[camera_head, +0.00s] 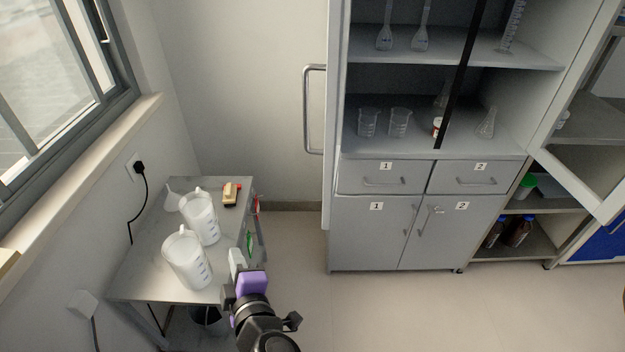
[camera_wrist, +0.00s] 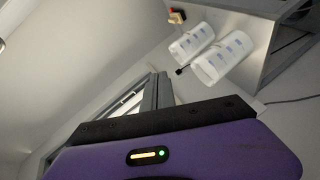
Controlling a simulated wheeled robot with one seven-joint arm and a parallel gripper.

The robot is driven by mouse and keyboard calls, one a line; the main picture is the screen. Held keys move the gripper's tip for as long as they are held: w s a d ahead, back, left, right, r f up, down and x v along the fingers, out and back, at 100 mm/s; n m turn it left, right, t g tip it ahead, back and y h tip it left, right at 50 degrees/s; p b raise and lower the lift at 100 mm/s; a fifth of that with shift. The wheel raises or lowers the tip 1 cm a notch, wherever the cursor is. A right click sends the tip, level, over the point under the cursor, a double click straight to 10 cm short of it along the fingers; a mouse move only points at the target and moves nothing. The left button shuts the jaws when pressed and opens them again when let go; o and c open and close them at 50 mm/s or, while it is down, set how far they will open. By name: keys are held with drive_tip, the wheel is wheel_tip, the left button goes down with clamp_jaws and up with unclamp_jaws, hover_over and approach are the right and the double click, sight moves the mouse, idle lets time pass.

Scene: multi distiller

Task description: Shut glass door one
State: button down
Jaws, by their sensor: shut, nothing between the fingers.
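The left glass door (camera_head: 331,120) of the grey cabinet, on the side labelled 1, stands swung open and shows nearly edge-on in the head view. Its grey bar handle (camera_head: 307,110) sticks out to the left. The right glass door (camera_head: 592,160) is also open, on the right. My gripper (camera_head: 236,256) is low at the front beside the side table, left of and well apart from the left door. In the wrist view my gripper's fingers (camera_wrist: 157,92) are together and hold nothing.
The side table (camera_head: 150,240) holds white jugs (camera_head: 187,258) close to my gripper. The cabinet shelves hold glassware (camera_head: 400,122); drawers and lower doors are shut. The floor (camera_head: 370,310) before the cabinet is clear. A window (camera_head: 60,60) is at left.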

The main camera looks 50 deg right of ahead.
drive_tip(key=s+d+r+m+g+h, duration=0.4)
drive_tip(key=d+r+m+g+h, duration=0.1)
drive_tip(key=d+r+g+h, duration=0.45)
drive_tip(key=d+r+p, duration=0.1)
drive_tip(key=d+p, duration=0.2)
drive_tip(key=d, duration=0.7)
drive_tip(key=shift+s+h+p, duration=0.35)
drive_tip(key=shift+h, duration=0.1)
drive_tip(key=shift+d+t, duration=0.15)
drive_tip(key=shift+t, duration=0.1)
